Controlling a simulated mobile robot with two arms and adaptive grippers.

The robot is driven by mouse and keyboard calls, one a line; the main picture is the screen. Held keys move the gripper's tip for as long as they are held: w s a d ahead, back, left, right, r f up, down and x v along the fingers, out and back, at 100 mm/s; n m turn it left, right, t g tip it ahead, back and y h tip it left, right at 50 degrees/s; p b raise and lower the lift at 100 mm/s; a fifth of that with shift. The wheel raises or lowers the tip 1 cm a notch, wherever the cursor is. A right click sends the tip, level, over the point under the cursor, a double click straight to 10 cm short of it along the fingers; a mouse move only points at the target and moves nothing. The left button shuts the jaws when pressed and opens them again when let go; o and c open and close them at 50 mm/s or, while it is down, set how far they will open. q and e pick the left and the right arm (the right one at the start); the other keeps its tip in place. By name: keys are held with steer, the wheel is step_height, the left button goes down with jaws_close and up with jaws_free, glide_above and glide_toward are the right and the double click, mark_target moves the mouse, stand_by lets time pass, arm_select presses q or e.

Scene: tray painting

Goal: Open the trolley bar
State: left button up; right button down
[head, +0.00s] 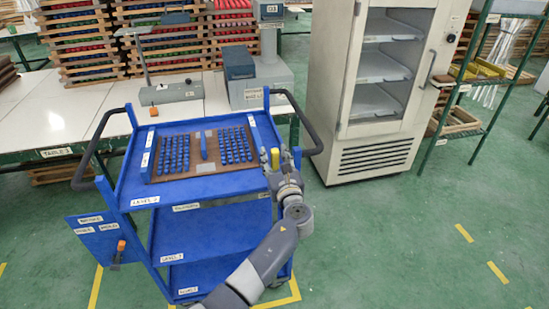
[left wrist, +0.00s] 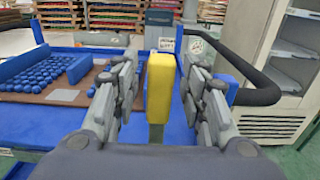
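The blue trolley (head: 180,227) stands left of centre in the head view. A yellow upright piece (head: 275,158) is at the right front corner of its top; I cannot tell whether it is part of the trolley bar. In the left wrist view the yellow piece (left wrist: 160,88) stands between the fingers of my left gripper (left wrist: 157,90). The fingers are apart, with a visible gap on each side of it. In the head view my left gripper (head: 281,163) is at that corner, hiding part of it. My right gripper is in neither view.
A brown tray (head: 203,134) with rows of blue pieces lies on the trolley top. Curved black handles (head: 304,122) flank the trolley. A cream cabinet (head: 377,145) stands behind right. A white table (head: 40,122) is behind left. Green floor at right is clear.

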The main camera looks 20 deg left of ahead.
arm_select(q)
steer(key=shift+s+d, duration=0.1)
steer(key=shift+s, duration=0.05)
steer(key=v, duration=1.1)
steer(key=shift+s+d, duration=0.25)
steer(key=shift+s, duration=0.05)
